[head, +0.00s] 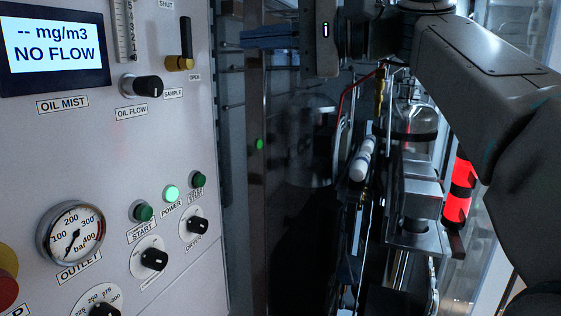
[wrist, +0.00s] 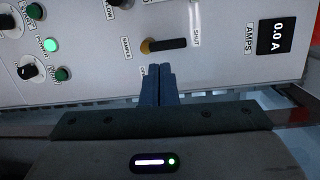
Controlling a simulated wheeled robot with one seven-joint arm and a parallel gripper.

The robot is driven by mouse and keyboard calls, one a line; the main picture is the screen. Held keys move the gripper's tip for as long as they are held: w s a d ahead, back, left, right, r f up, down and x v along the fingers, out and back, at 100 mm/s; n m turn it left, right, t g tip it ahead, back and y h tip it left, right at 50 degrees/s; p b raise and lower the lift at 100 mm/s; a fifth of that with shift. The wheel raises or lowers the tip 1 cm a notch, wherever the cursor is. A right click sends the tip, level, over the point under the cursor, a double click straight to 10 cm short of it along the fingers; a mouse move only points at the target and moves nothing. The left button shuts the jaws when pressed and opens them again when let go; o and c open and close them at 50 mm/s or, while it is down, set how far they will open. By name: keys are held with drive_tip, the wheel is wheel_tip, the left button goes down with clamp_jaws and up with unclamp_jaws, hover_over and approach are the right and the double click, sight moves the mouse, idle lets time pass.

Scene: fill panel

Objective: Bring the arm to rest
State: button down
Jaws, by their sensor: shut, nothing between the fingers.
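My gripper (head: 246,38) shows at the top of the head view, to the right of the grey panel (head: 165,120). Its blue fingers point left toward the panel. In the wrist view the two fingers (wrist: 161,68) lie together, shut, with nothing visible between them. They appear apart from the panel in the head view. My dark arm comes in from the upper right of the head view and bends there. The sample valve's black handle (head: 186,38) stands upright, pointing toward the SHUT label; its brass base also shows in the wrist view (wrist: 145,46).
The panel carries a NO FLOW display (head: 52,43), an outlet gauge (head: 72,233), an oil flow knob (head: 146,86) and a lit green power lamp (head: 171,193). Right of it are white cylinders (head: 362,158), a glass vessel (head: 412,120) and a red-lit column (head: 459,190).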

drive_tip(key=d+f+m+t+h, duration=0.1)
drive_tip(key=d+f+h, duration=0.25)
drive_tip(key=f, duration=0.85)
drive_tip(key=d+f+t+h, duration=0.15)
drive_tip(key=f+h, duration=0.35)
drive_tip(key=f, duration=0.6)
drive_tip(key=s+d+f+n+h, duration=0.1)
drive_tip(key=s+d+f, duration=0.3)
drive_tip(key=f, duration=0.4)
drive_tip(key=s+d+f+n+g+h, duration=0.1)
drive_tip(key=s+d+f+h, duration=0.3)
drive_tip(key=f, duration=0.4)
drive_tip(key=s+d+f+n+g+h, duration=0.1)
drive_tip(key=s+d+f+n+h, duration=0.1)
drive_tip(key=f, duration=0.6)
drive_tip(key=s+d+h, duration=0.1)
drive_tip(key=s+d, duration=0.1)
drive_tip(key=d, duration=0.1)
drive_tip(key=shift+s+d+f+n, duration=0.25)
drive_tip(key=shift+d+f+n, duration=0.05)
drive_tip(key=shift+d+f, duration=0.05)
